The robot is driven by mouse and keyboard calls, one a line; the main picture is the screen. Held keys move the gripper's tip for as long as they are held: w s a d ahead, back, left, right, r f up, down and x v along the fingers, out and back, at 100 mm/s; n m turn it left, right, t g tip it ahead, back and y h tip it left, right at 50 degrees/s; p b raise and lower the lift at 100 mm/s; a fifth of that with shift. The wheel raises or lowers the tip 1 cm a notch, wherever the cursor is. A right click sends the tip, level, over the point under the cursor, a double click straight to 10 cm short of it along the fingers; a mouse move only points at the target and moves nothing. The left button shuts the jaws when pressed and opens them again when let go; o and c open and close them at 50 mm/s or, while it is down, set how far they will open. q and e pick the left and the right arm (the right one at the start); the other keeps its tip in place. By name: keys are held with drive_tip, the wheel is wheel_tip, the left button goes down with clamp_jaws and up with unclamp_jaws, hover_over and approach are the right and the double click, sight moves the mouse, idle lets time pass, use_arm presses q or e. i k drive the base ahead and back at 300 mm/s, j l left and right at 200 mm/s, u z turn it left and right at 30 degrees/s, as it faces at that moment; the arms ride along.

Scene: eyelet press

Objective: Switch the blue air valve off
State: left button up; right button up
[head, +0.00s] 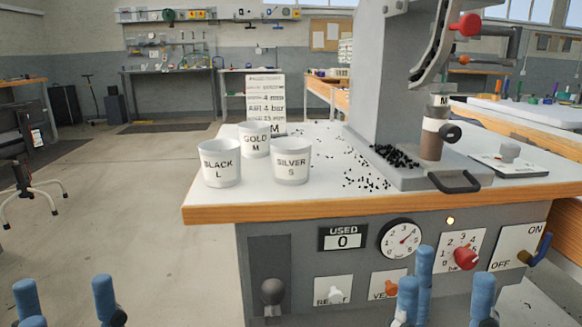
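The blue air valve (545,246) is at the right end of the press's front panel, beside a white plate marked ON at the top and OFF at the lower left. Its blue lever slants up and to the right from a brass-coloured body, its upper end near the ON side. My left gripper (65,300) is at the bottom left, its blue fingertips apart with nothing between them. My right gripper (446,297) is at the bottom right, below and left of the valve, its blue fingertips apart and empty. Neither gripper touches the valve.
The panel also has a red regulator knob (466,257), a gauge (402,240), a counter reading 0 (343,238), and a dark ball-ended lever (272,292). Labelled cups, including BLACK L (220,163), stand on the bench top (310,206). The floor at left is mostly clear.

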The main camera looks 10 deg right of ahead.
sight(531, 263)
drive_tip(key=z, duration=1.6)
